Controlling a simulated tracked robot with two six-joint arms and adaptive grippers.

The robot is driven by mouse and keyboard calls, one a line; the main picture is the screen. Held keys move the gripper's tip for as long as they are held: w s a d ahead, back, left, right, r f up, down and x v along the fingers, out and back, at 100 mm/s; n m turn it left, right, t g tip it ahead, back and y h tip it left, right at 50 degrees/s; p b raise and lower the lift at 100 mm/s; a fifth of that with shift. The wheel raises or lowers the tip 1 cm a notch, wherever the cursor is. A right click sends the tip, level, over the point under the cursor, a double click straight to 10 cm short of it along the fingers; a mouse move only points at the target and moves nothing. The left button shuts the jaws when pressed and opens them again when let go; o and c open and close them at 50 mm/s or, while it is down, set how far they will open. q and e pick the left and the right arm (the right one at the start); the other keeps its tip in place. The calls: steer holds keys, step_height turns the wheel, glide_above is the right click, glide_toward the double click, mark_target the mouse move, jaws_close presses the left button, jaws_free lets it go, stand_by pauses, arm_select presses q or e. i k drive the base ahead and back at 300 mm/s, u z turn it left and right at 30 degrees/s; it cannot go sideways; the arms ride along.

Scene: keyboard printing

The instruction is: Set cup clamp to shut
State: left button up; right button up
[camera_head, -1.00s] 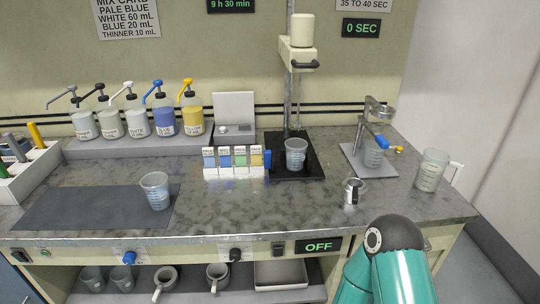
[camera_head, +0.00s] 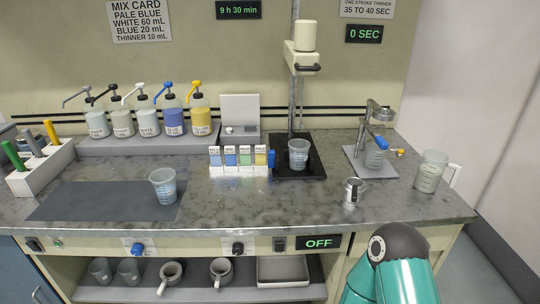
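A clear cup (camera_head: 298,154) stands upright on the black base (camera_head: 313,172) of the mixer stand, under the white mixer head (camera_head: 304,56). A small blue part (camera_head: 271,158), possibly the cup clamp's lever, is at the base's left edge; whether the clamp is open or shut is too small to tell. Part of my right arm (camera_head: 399,272), teal with a dark round joint, is at the bottom right, in front of the bench edge. Neither gripper is in view.
Another cup (camera_head: 163,186) stands on the dark mat (camera_head: 85,203). Several sample cards (camera_head: 245,157) stand left of the mixer base. A metal can (camera_head: 353,190), a viscosity stand (camera_head: 363,150) with a cup and a jug (camera_head: 430,172) are at the right. The front middle is clear.

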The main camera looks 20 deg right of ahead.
mark_target(273, 159)
steer(key=k, duration=1.1)
steer(key=u, duration=0.4)
steer(key=i, duration=1.85)
steer(key=z, duration=0.45)
